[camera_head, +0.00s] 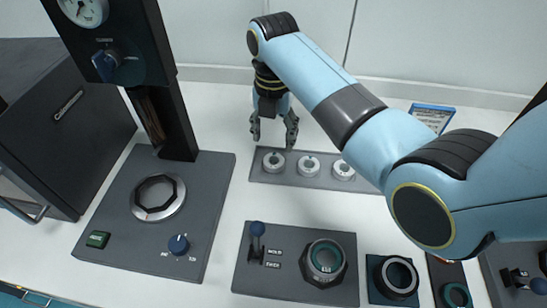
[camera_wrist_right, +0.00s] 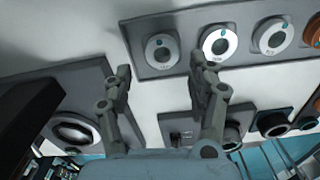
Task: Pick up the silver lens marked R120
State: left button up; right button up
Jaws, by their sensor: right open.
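A grey holder plate (camera_head: 262,178) carries a row of round silver lenses: a left one (camera_head: 273,162), a middle one (camera_head: 308,165) and a right one (camera_head: 343,170). My arm hides the plate's right end. The marks are too small to read, so I cannot tell which lens is R120. My right gripper (camera_head: 273,140) is open and empty, pointing down above the left lens. In the right wrist view the left lens (camera_wrist_right: 150,55) shows between and beyond the open fingertips (camera_wrist_right: 160,70). My left gripper is out of view.
An orange-brown piece (camera_wrist_right: 312,32) sits farther along the plate. A dark press-like stand (camera_head: 175,120) with a gauge rises at left. A panel with a ring and lever (camera_head: 285,285) lies in front. White table is clear between the plate and this panel.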

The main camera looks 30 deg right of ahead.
aim_at(274, 159)
jog(key=shift+f, duration=0.8)
jog(key=f, duration=0.4)
jog(key=shift+s+a+f, duration=0.1)
jog(key=shift+s+f, duration=0.2)
jog(key=shift+s, duration=0.05)
jog(key=shift+f, duration=0.2)
jog(key=shift+c, duration=0.7)
jog(key=c, duration=0.8)
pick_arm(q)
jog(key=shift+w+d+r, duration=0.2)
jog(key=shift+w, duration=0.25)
pick_arm(e)
jog(key=shift+r, duration=0.1)
